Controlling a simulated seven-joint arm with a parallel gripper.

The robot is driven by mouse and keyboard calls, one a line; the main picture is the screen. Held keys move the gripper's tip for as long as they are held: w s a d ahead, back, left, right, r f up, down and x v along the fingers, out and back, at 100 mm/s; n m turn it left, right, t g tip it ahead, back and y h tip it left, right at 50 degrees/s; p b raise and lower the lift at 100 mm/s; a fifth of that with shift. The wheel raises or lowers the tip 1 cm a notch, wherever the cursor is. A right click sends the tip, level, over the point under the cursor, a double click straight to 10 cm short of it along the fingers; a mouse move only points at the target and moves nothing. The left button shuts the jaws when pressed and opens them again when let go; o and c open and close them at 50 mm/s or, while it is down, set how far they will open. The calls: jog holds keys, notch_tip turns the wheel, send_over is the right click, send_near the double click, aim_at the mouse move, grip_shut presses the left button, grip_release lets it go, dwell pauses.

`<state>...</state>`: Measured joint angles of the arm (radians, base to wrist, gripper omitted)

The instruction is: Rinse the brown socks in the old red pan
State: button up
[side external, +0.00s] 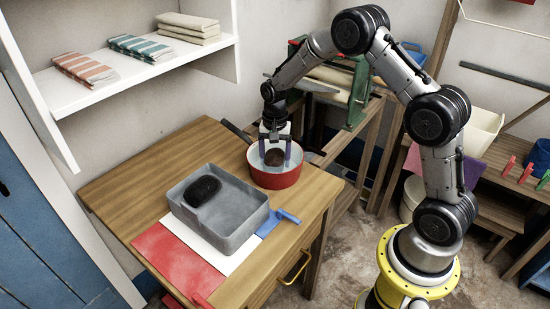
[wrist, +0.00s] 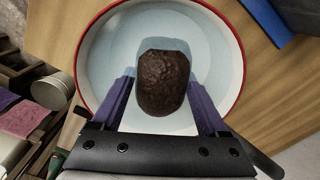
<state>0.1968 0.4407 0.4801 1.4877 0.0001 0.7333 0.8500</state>
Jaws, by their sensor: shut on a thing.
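The old red pan (side external: 272,181) stands at the back right corner of the wooden table, with a pale inside and a dark handle pointing back left. The wrist view shows its red rim (wrist: 238,88) and pale bluish inside. My gripper (side external: 275,157) points down into the pan. Its purple fingers are shut on the brown socks (wrist: 163,82), a rounded dark brown bundle, also seen in the side view (side external: 275,158). The bundle is within the pan's rim; I cannot tell whether it touches the bottom or any water.
A grey stone trough (side external: 227,229) holding a black bundle (side external: 203,191) stands in front of the pan. Red (side external: 178,262) and white cloths lie beside and under it, with a blue item (side external: 278,221) at its right. A shelf (side external: 130,72) with folded towels hangs at the back left.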

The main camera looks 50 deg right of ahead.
jog(key=shift+r, duration=0.1)
dwell(0.5)
notch_tip(320, 180, up, 14)
dwell(1.5)
dwell(5.3)
